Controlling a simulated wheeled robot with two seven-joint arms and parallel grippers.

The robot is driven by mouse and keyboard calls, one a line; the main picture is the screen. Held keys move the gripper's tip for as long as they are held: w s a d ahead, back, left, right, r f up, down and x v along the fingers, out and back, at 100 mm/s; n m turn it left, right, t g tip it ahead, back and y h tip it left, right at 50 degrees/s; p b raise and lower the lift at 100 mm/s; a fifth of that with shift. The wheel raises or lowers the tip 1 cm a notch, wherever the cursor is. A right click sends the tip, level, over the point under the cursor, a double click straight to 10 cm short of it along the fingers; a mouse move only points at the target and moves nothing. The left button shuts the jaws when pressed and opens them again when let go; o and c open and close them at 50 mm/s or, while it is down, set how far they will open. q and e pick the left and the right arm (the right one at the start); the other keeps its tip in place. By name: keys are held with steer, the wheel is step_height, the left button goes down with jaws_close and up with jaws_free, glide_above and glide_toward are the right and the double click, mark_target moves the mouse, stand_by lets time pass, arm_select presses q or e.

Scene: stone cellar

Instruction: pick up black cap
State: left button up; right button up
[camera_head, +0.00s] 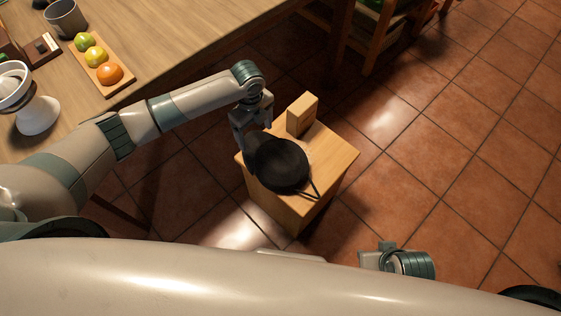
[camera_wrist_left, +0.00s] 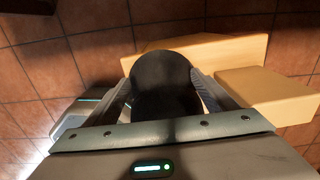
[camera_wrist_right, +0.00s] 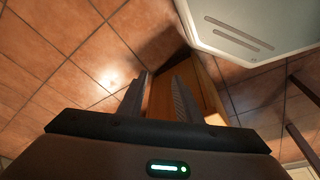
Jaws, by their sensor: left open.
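The black cap (camera_head: 282,164) lies on the top of a small wooden stand (camera_head: 331,158), with a thin dark strap or edge at its lower right. My left gripper (camera_head: 250,140) comes down at the cap's left side. In the left wrist view, the dark rounded part of the cap (camera_wrist_left: 165,85) shows between the two spread fingers of the left gripper (camera_wrist_left: 160,82). I cannot tell whether the fingers touch it. My right gripper (camera_wrist_right: 160,92) is open and empty in the right wrist view, with floor and a wooden side beyond it.
A wooden block (camera_head: 302,114) stands on the stand behind the cap. The long table (camera_head: 150,45) at upper left holds a fruit board (camera_head: 115,90), a grey mug (camera_head: 65,18) and a white juicer (camera_head: 36,115). The tiled floor (camera_head: 450,150) at right is clear.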

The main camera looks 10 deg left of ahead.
mark_target(256, 140)
arm_select(q)
steer(key=shift+f, duration=0.2)
steer(key=shift+f+b, duration=0.35)
steer(key=shift+f, duration=2.2)
steer(key=c, duration=1.2)
